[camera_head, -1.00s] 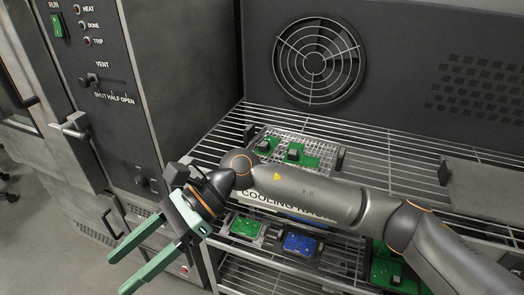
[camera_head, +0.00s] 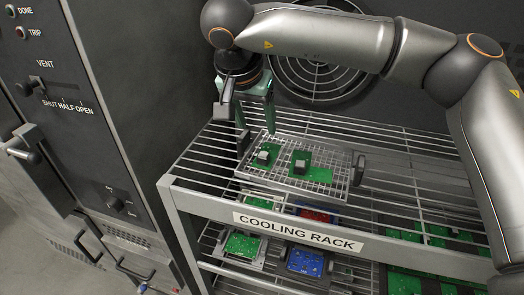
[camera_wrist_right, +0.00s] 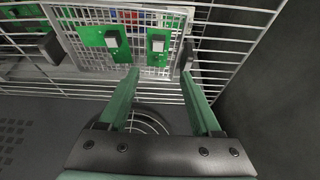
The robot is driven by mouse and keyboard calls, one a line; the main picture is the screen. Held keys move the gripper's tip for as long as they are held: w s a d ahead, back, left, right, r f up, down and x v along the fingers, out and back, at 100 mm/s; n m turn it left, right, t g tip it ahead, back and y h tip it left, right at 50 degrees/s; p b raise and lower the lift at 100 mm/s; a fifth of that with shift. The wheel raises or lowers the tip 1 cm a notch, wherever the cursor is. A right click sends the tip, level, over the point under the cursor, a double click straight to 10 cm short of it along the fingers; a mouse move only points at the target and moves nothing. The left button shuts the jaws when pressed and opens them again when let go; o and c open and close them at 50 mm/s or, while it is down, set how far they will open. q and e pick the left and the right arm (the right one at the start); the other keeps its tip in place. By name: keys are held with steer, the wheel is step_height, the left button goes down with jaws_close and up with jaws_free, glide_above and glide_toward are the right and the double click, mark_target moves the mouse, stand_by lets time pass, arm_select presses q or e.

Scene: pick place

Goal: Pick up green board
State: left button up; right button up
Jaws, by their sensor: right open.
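Two green boards lie in a wire tray (camera_head: 281,182) on top of the cooling rack. The left green board (camera_head: 266,152) carries a grey block, and so does the right green board (camera_head: 318,175). Both boards also show in the right wrist view, one (camera_wrist_right: 158,53) nearly in line with the finger gap and one (camera_wrist_right: 121,51) to its left. My right gripper (camera_head: 256,126) is open and empty, its green fingers (camera_wrist_right: 160,78) pointing down at the tray's back left end. One finger is close to a dark tray handle (camera_wrist_right: 187,57); I cannot tell whether they touch. My left gripper is out of view.
The rack's front label (camera_head: 297,232) sits below the tray. Lower shelves hold a red board (camera_head: 316,214), a green board (camera_head: 242,244), a blue board (camera_head: 305,262) and large green boards (camera_head: 408,284). An oven cabinet (camera_head: 85,100) stands left; a fan grille (camera_head: 320,82) is behind.

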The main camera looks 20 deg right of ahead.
mark_target(264, 152)
steer(key=x, duration=1)
steer(key=shift+s+d+f, duration=0.1)
steer(key=shift+s+f, duration=0.2)
steer(key=shift+f, duration=0.1)
steer(key=shift+c, duration=0.2)
jaws_close()
